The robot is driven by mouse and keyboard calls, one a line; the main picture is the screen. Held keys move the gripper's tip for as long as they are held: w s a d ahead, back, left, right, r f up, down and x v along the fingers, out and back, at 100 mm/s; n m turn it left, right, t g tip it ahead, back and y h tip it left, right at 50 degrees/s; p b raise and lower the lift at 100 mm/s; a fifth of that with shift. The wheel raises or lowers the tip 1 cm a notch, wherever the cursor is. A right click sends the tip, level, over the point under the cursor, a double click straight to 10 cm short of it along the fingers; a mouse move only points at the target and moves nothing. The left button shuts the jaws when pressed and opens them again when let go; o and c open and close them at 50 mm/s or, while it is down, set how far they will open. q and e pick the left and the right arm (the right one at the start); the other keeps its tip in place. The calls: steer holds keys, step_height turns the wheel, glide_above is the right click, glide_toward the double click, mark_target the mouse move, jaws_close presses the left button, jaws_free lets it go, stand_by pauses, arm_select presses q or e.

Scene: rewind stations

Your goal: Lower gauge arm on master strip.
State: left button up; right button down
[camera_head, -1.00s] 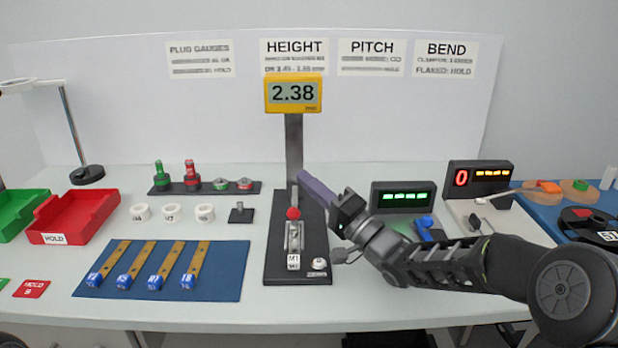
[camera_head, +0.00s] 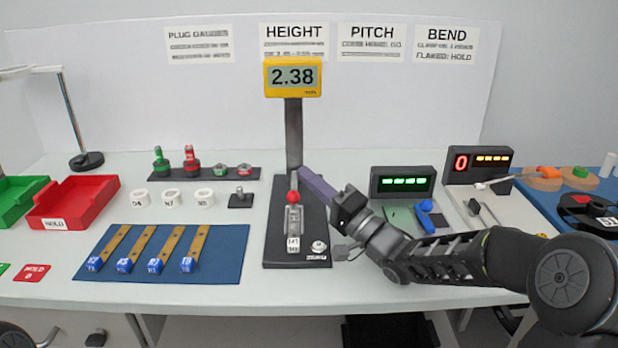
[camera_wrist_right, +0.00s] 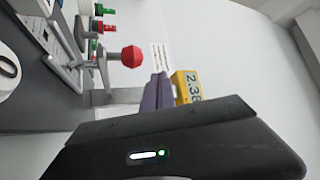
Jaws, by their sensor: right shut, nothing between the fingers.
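The height gauge has a yellow display (camera_head: 293,77) reading 2.38 on a dark post (camera_head: 293,130) over a black base (camera_head: 316,225). Its arm ends in a red ball knob (camera_head: 293,197), which also shows in the wrist view (camera_wrist_right: 132,57). A pale strip with a white marked end (camera_head: 293,244) lies on the base below the knob; its label is hard to read. My right gripper (camera_head: 303,172), with purple fingers, is shut and empty. Its tips overlap the post's lower part, just above and right of the knob, apparently without touching it. My left gripper is out of view.
A blue mat (camera_head: 215,270) with several strips lies left. Behind it stand white rings (camera_head: 170,197), a small black block (camera_head: 240,200) and a plug gauge rack (camera_head: 215,175). A red tray (camera_head: 75,200) is further left. The pitch display (camera_head: 402,183) stands right, behind my arm.

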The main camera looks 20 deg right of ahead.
steer(key=s+d, duration=0.6)
steer(key=s, duration=0.5)
steer(key=shift+d+f+p, duration=0.15)
steer(key=shift+d+p, duration=0.25)
